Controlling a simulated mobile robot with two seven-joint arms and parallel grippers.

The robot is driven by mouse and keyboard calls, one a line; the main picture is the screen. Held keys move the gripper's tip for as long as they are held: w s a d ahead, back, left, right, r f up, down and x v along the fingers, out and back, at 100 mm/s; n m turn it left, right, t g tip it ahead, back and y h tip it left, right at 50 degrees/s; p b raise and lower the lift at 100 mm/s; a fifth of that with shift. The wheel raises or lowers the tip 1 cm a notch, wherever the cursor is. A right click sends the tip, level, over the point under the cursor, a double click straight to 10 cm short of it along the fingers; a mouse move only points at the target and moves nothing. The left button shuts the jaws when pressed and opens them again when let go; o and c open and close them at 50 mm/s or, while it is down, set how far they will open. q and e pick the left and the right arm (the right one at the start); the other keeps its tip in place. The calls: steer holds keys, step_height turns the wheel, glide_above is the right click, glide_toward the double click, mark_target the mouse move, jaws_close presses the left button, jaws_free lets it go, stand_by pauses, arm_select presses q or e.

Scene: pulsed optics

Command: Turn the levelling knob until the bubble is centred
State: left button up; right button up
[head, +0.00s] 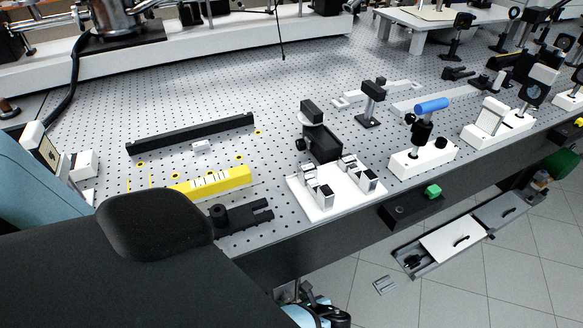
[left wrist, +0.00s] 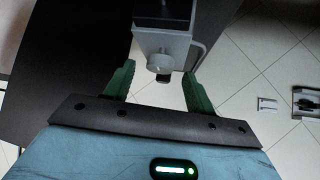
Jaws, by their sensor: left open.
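In the left wrist view a pale grey housing with a round knob (left wrist: 158,62) hangs below a dark block, beside the dark table side. I take this round part for the levelling knob. My left gripper (left wrist: 158,86) is open, its green fingers on either side of the knob, with visible gaps; I cannot tell how far the knob lies in depth. In the head view the left gripper (head: 306,298) is low at the bottom edge, below the table front, partly hidden by my arm. I cannot make out a bubble in either view. My right gripper is not in view.
The perforated optical table (head: 300,85) carries a yellow block (head: 213,183), a long black bar (head: 190,134), a white plate with mounts (head: 318,207) and several optics. Tiled floor lies below.

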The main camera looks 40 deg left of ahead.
arm_select(q)
steer(key=shift+x, duration=1)
steer(key=shift+a+f, duration=0.15)
steer(key=shift+a, duration=0.05)
steer(key=shift+c, duration=0.4)
steer(key=c, duration=0.9)
